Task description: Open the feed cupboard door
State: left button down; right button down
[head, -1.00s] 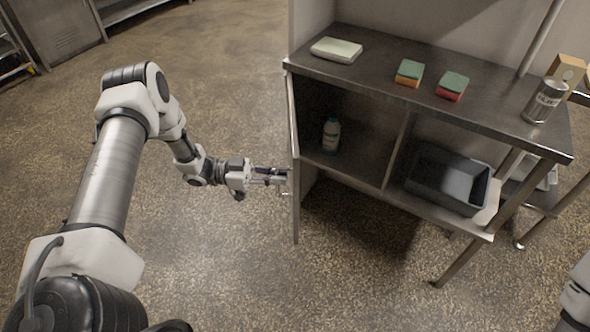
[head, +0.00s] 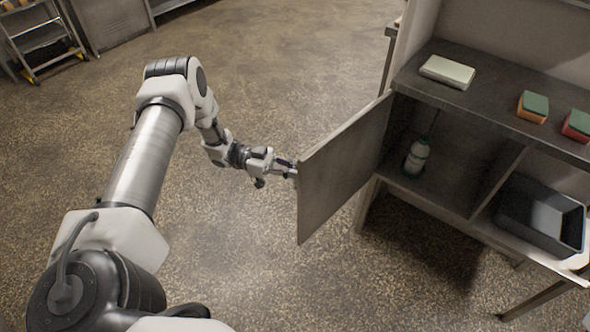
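The feed cupboard door (head: 340,165) is a grey metal panel standing open. It swings out from the left front edge of the cupboard (head: 447,92), and its broad face shows. My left gripper (head: 288,170) is at the free left edge of the door. Its fingertips meet or pass behind that edge, so a handle and the finger gap are hidden. The open cupboard compartment holds a white and green bottle (head: 416,158). My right gripper is out of view.
On the cupboard top lie a pale block (head: 447,71), an orange and green sponge (head: 532,107) and a red and green sponge (head: 577,125). A dark bin (head: 541,213) sits on the lower right shelf. The floor left of the door is clear.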

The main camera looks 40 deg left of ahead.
pick_arm(q)
jog(key=shift+a, duration=0.25)
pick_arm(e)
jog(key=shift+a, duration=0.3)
pick_arm(q)
jog(key=c, duration=1.2)
grip_release()
jog(key=shift+a, duration=0.15)
jog(key=v, duration=1.1)
jog(key=shift+s+a, duration=0.15)
jog(key=shift+a, duration=0.25)
